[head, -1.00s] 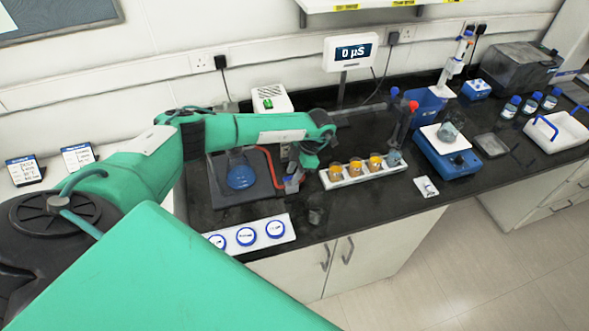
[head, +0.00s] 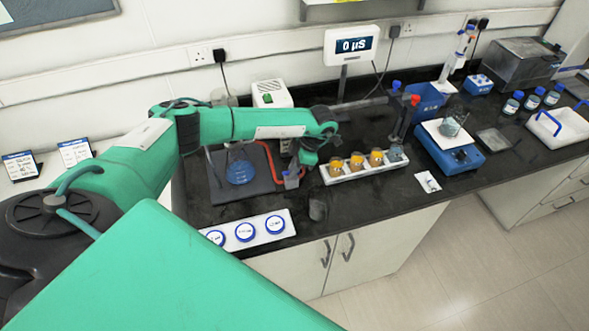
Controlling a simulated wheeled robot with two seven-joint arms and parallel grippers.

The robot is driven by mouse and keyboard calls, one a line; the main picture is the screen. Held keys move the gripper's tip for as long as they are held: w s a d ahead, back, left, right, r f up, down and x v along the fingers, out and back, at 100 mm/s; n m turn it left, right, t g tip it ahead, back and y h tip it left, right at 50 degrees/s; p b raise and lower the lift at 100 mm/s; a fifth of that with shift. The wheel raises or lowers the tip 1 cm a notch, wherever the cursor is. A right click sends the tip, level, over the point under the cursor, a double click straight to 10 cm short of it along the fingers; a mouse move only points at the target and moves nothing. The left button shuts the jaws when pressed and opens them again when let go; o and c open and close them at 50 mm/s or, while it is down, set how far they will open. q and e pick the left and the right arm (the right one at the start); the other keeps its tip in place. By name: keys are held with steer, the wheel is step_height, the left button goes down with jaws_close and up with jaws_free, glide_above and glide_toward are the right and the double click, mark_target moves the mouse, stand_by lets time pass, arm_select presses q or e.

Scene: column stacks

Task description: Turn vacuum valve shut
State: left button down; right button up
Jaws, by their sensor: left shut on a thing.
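A flask with blue liquid (head: 240,171) stands on a dark tray at the middle left of the bench. A red tube (head: 268,152) runs from it towards a small valve block (head: 291,182), which looks bluish and sits at the tray's right side. My left gripper (head: 294,170) reaches over from the left and points down at the valve, shut on it. The hand and fingers hide most of the valve, so its handle's angle cannot be told. My right gripper is not in view.
A white rack (head: 336,180) with several orange-filled cups stands just right of the gripper. A holder with round blue-rimmed dishes (head: 282,235) lies in front. A white box with a green switch (head: 270,94) and a meter reading 0 µS (head: 351,46) stand behind.

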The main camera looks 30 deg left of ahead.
arm_select(q)
steer(key=m+t+b, duration=0.1)
steer(key=m+b, duration=0.3)
steer(key=m+t+b, duration=0.2)
steer(key=m+b, duration=0.3)
steer(key=s+m+t+b, duration=0.1)
steer(key=m+b, duration=0.3)
steer(key=b, duration=0.1)
steer(key=shift+f+t+y, duration=0.2)
steer(key=shift+t+y, duration=0.1)
steer(key=shift+t, duration=0.1)
steer(key=shift+s+r+m+t+b, duration=0.1)
steer(key=shift+m+t+b, duration=0.15)
steer(key=shift+m+b, duration=0.5)
steer(key=shift+s+r+m+t+b, duration=0.1)
steer(key=shift+m+t+b, duration=0.15)
steer(key=shift+m+b, duration=0.45)
steer(key=c, duration=1.5)
jaws_free()
steer(key=b+v, duration=0.1)
steer(key=v, duration=0.8)
steer(key=b+v, duration=0.1)
steer(key=v, duration=0.3)
steer(key=shift+s+a+r+b, duration=0.1)
steer(key=shift+a+r+b, duration=0.1)
steer(key=shift+r+b, duration=0.25)
